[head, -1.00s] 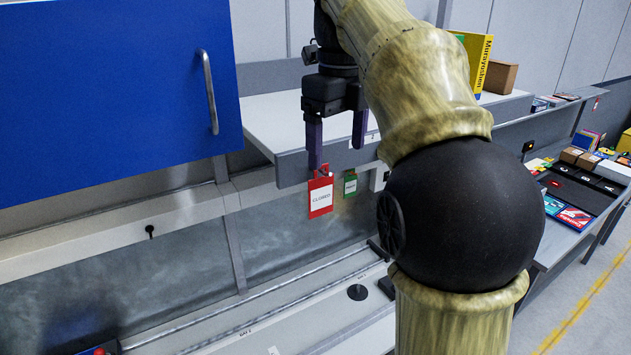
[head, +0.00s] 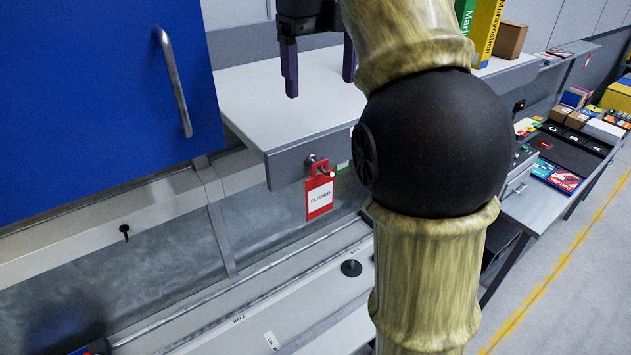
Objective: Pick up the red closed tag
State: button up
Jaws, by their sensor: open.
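The red closed tag (head: 319,196) hangs from a small hook on the front edge of the grey shelf (head: 290,110). It has a white panel reading CLOSED. My gripper (head: 320,82) is above the shelf top, higher in the picture than the tag and apart from it. Its two dark fingers point down, spread and empty; the right finger is partly beside my arm. A green tag (head: 343,167) shows just right of the red one, mostly hidden behind my arm.
A blue cabinet door (head: 90,90) with a metal handle stands at the left. Books (head: 484,32) and a brown box (head: 509,40) stand on the shelf at the right. A lower bench (head: 250,320) runs below. A table with several boxes (head: 570,150) is at the right.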

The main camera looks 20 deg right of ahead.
jog(key=shift+s, duration=0.65)
jog(key=b, duration=1)
send_over(319, 166)
jog(key=f, duration=1)
jog(key=shift+w+d+f, duration=0.1)
jog(key=shift+w+d, duration=0.05)
jog(key=shift+w, duration=0.05)
jog(key=shift+f, duration=0.95)
jog(key=shift+p, duration=0.3)
jog(key=shift+w+f, duration=0.1)
jog(key=shift+f, duration=0.8)
jog(key=shift+s+f+p, duration=0.2)
jog(key=shift+f+p, duration=0.15)
jog(key=shift+f, duration=1.4)
